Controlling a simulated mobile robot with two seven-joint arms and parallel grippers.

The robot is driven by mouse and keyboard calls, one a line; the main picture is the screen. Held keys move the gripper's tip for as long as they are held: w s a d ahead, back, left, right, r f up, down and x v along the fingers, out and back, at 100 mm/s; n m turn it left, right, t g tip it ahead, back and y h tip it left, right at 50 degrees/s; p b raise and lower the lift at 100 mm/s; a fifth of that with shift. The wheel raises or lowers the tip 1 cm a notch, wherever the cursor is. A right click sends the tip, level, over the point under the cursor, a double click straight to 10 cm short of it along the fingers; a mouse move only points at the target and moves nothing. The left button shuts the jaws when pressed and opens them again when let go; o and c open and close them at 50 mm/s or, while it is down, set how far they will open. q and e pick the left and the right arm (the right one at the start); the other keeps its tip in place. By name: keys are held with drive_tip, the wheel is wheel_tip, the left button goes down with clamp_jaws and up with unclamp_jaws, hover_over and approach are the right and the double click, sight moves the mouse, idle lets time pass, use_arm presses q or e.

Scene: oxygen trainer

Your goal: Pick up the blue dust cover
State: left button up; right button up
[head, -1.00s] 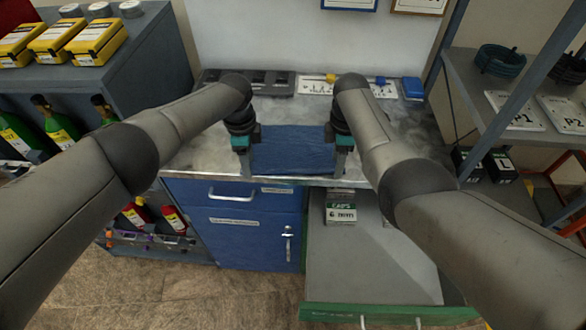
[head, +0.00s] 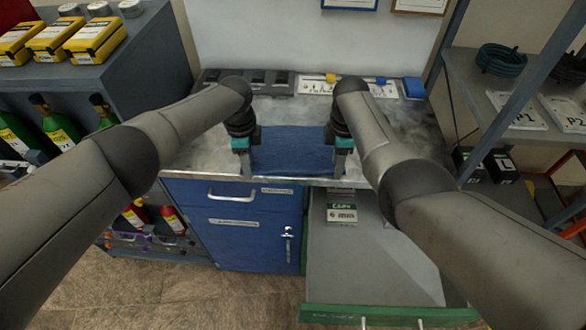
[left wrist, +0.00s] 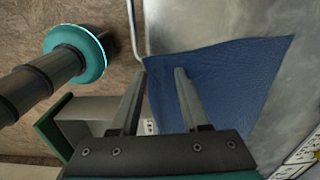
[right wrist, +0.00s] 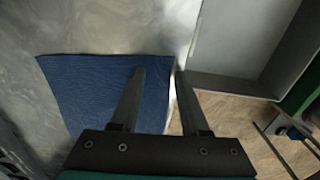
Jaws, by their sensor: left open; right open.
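The blue dust cover (head: 292,150) lies flat on the metal worktop between my two grippers. It also shows in the left wrist view (left wrist: 230,85) and the right wrist view (right wrist: 90,90). My left gripper (head: 244,172) is open at its left edge in the head view. In the left wrist view its fingers reach over the cover's edge, one finger over the cloth. My right gripper (head: 340,170) is open at the cover's right edge. In the right wrist view one finger is over the cloth and the other beyond its edge. Whether the fingers touch the cloth cannot be told.
Below the worktop (head: 200,150) is a blue cabinet (head: 255,235) and an open drawer (head: 375,260) holding a labelled box (head: 341,207). A tray with slots (head: 265,82) and a label board stand at the worktop's back. A shelf (head: 480,100) stands at right.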

use_arm(q)
clamp_jaws()
use_arm(e)
drive_tip(key=shift+s+f, duration=0.2)
drive_tip(key=shift+s, duration=0.05)
clamp_jaws()
idle(0.4)
